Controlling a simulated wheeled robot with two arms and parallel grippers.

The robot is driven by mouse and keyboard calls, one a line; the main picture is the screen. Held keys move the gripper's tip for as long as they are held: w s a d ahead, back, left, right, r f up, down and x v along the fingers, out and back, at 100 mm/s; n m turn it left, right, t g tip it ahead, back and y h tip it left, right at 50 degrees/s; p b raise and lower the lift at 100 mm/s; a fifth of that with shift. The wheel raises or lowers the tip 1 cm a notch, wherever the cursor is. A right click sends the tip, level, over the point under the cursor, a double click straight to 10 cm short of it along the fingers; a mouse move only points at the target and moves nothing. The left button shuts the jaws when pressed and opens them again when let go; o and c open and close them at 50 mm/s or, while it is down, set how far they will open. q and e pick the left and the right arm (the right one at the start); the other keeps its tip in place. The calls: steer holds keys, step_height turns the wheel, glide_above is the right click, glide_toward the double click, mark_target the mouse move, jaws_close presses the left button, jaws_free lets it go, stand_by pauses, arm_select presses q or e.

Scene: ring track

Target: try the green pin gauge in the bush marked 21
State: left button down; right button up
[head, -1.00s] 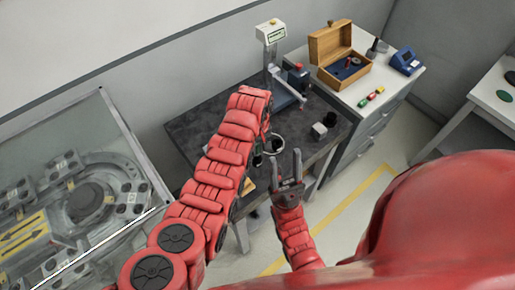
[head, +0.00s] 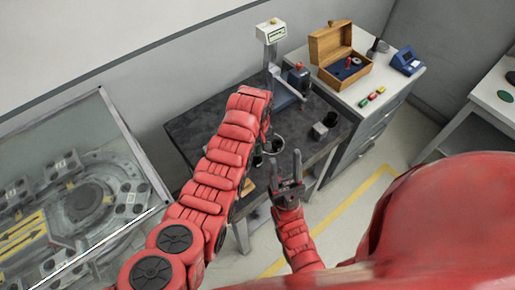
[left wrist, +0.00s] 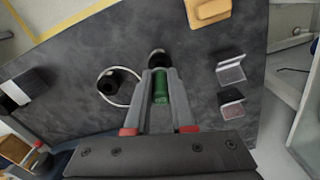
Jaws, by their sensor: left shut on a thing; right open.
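In the left wrist view my left gripper (left wrist: 160,80) is shut on the green pin gauge (left wrist: 160,88), which lies between its two fingers. A dark round bush (left wrist: 157,57) shows just beyond the fingertips. I cannot tell whether the pin touches or enters it. Another dark bush (left wrist: 112,81) stands to the left, with a pale ring around it. No number is legible on either. In the head view the left arm hides its gripper and the pin. My right gripper (head: 287,172) is open and empty at the table's front edge.
The dark table (left wrist: 190,125) also bears two metal brackets (left wrist: 231,71) and a tan block (left wrist: 207,11). A stand with a label (head: 271,32) rises at the table's back. A side cabinet holds an open wooden box (head: 340,58), coloured pins (head: 371,97) and a blue device (head: 406,62).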

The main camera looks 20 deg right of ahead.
mark_target(258, 154)
arm_select(q)
steer(key=shift+f+b, duration=1.3)
steer(key=shift+f, duration=0.4)
steer(key=shift+r, duration=0.25)
stand_by(1.2)
steer(key=shift+r+p, duration=0.35)
steer(key=shift+r, duration=1.2)
steer(key=shift+r, duration=0.1)
steer(key=shift+w+r+p, duration=0.1)
steer(key=shift+r+p, duration=0.2)
steer(key=shift+r, duration=1.65)
